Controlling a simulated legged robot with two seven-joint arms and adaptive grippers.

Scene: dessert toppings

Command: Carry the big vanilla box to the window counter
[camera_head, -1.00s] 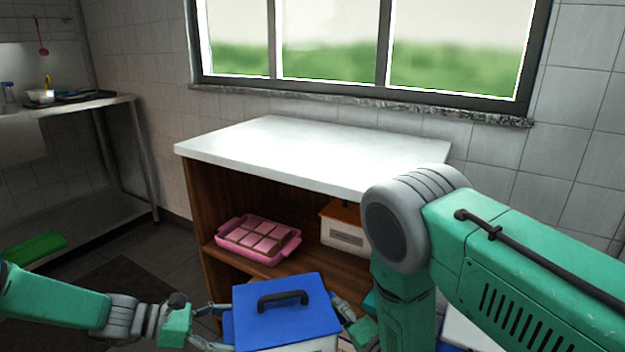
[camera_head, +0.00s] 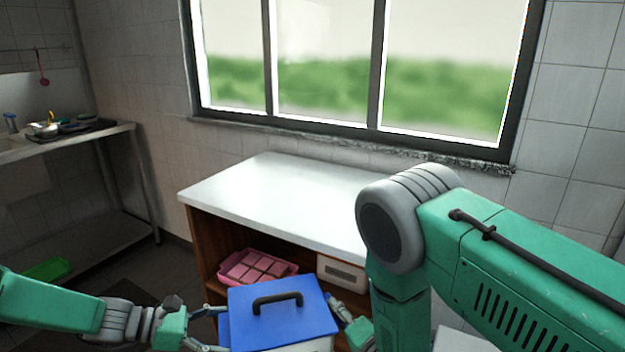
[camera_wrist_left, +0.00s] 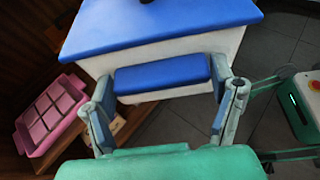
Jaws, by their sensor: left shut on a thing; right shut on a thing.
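The big vanilla box has a blue lid (camera_head: 285,325) with a dark top handle and a white body. It is held up in front of the window counter, whose white top (camera_head: 275,195) looks bare. My left gripper (camera_head: 208,328) is at the box's left side. In the left wrist view its fingers (camera_wrist_left: 165,98) are shut on a blue side grip (camera_wrist_left: 162,76) of the box. My right gripper (camera_head: 343,316) is shut on the box's right side, partly hidden behind my right arm. The box's lower part is cut off in the head view.
A pink tray (camera_head: 240,270) with compartments and a white container (camera_head: 340,270) sit on the shelf under the counter top. A window (camera_head: 320,80) with a stone sill is behind. A metal side table (camera_head: 115,128) stands at left.

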